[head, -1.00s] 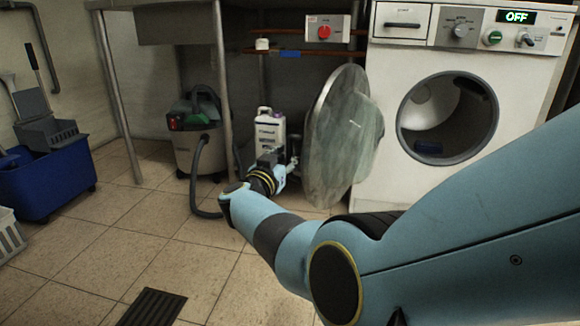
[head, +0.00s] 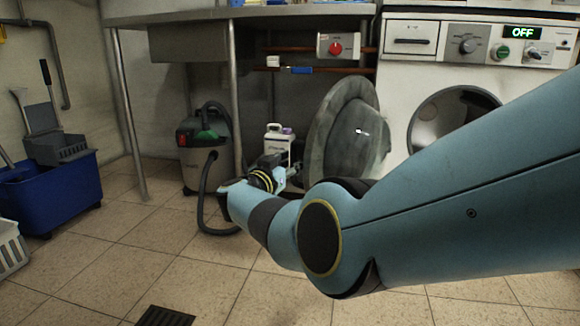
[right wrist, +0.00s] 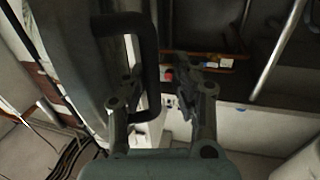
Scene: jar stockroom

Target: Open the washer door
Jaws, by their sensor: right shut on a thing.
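The washer (head: 397,62) stands at the right with its display reading OFF. Its round door (head: 338,125) stands swung out to the left of the dark drum opening (head: 445,108), which my right arm partly covers. My right gripper (head: 290,172) is at the lower left edge of the door. In the right wrist view, the fingers of my right gripper (right wrist: 155,105) are at the dark loop-shaped door handle (right wrist: 150,60) and shut on it. The exact contact is dim there. My left gripper is not in view.
A vacuum cleaner (head: 200,155) with a hose and a white jug (head: 277,142) stand near the table (head: 236,85), left of the door. A blue mop bucket (head: 55,195) is at the far left. A drain grate (head: 165,316) lies in the tiled floor.

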